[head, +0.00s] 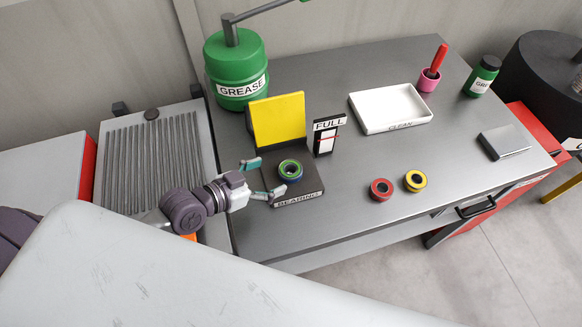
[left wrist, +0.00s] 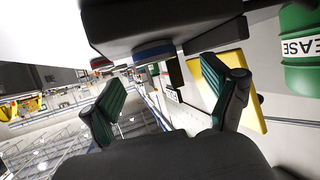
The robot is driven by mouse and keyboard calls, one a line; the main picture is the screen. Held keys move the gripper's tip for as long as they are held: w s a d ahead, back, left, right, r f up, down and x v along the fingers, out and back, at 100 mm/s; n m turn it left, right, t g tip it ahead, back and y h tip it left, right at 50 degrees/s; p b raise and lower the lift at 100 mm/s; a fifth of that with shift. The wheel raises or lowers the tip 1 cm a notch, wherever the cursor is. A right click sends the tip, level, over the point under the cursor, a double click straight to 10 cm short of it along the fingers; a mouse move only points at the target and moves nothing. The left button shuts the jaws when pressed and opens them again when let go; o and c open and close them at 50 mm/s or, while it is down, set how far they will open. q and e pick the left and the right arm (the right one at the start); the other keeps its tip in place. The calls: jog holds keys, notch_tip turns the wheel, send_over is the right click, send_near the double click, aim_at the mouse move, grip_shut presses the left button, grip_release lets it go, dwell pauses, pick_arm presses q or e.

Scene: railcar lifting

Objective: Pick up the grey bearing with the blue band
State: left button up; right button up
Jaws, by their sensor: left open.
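The bearing with the blue band (head: 290,171) sits on a dark stand marked BEARING (head: 312,187). Its top looks greenish around a dark hole. My left gripper (head: 265,178) is just left of it, open, its two fingers apart and pointing towards the bearing. In the left wrist view the picture is turned over: the blue-banded bearing (left wrist: 153,52) hangs below the dark stand (left wrist: 165,22), beyond and between the open fingers of my left gripper (left wrist: 175,88). The bearing appears clear of the fingers. My right gripper is not in view.
A yellow panel (head: 278,120) and FULL sign (head: 327,135) stand behind the bearing. Red (head: 381,189) and yellow (head: 415,181) banded bearings lie to the right. A green grease drum (head: 236,70) and white tray (head: 391,108) stand farther back. The front middle of the bench is clear.

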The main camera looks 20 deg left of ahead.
aim_at(288, 170)
pick_arm(q)
jog(key=shift+w+d+f+p, duration=0.2)
jog(key=shift+w+d+p, duration=0.15)
jog(key=shift+w+d, duration=0.3)
jog(key=p+x, duration=0.1)
jog(key=x, duration=0.2)
jog(key=shift+w+d+f, duration=0.1)
jog(key=shift+d+f, duration=0.1)
jog(key=shift+d, duration=0.1)
jog(key=shift+w+d+f, duration=0.15)
jog(key=shift+w+f, duration=0.05)
jog(key=shift+w, duration=0.05)
jog(key=shift+s, duration=0.1)
jog(key=shift+c, duration=0.3)
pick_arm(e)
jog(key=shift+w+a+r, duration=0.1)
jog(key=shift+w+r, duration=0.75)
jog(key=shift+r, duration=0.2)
pick_arm(q)
jog(key=c, duration=1.1)
jog(key=shift+r, duration=0.1)
jog(key=c, duration=0.5)
jog(key=shift+o, duration=0.2)
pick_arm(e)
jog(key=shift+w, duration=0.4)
pick_arm(q)
jog(key=shift+r, duration=0.1)
